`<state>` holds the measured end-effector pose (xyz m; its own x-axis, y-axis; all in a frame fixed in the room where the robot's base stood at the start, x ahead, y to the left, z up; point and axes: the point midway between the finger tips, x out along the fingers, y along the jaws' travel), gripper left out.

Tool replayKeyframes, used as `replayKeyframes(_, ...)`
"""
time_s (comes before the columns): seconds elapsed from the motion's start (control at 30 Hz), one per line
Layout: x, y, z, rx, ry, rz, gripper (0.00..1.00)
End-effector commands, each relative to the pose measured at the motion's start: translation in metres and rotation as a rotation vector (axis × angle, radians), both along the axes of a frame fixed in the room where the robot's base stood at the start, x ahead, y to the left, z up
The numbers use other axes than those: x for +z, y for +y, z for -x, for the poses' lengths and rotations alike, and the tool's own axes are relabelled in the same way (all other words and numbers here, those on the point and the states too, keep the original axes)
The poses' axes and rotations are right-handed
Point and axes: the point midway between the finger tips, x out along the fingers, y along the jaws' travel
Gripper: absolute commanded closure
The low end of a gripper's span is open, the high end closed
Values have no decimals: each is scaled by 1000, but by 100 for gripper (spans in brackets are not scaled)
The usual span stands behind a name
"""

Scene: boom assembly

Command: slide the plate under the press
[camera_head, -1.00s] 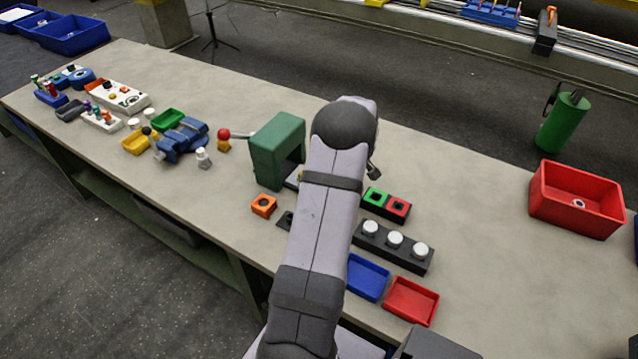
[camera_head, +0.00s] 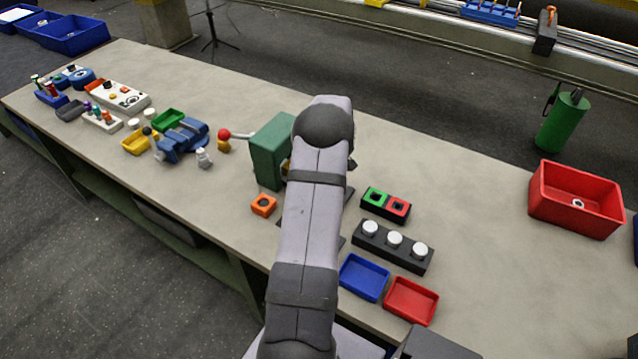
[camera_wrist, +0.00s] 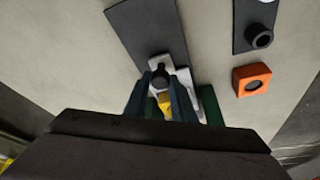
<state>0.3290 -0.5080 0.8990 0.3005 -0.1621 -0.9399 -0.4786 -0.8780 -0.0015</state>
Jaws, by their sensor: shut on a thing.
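The green press (camera_head: 268,155), with a red-knobbed lever, stands behind my forearm in the head view. Its green edge also shows beside my fingers in the wrist view (camera_wrist: 210,104). My gripper (camera_wrist: 161,98) is shut on the plate (camera_wrist: 182,76), a pale metal piece with a dark round part on it. A small yellow part shows between the fingers. The plate's end lies by a dark grey strip (camera_wrist: 145,30). My arm hides the plate and my fingers in the head view. How far the plate is under the press cannot be told.
An orange block (camera_head: 263,205) with a hole sits close to the press. A green and red block (camera_head: 386,203), a black holder with white knobs (camera_head: 382,256), a blue tray (camera_head: 363,278) and a red tray (camera_head: 411,301) lie right of my arm. A blue vise (camera_head: 183,139) is further left.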

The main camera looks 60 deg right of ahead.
Motion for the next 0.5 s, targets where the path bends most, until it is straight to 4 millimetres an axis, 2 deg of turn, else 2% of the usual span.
replayKeyframes(0.03,4,-5,-4,-2,-5,16,99)
replayKeyframes(0.5,4,-5,-34,-2,-6,17,99)
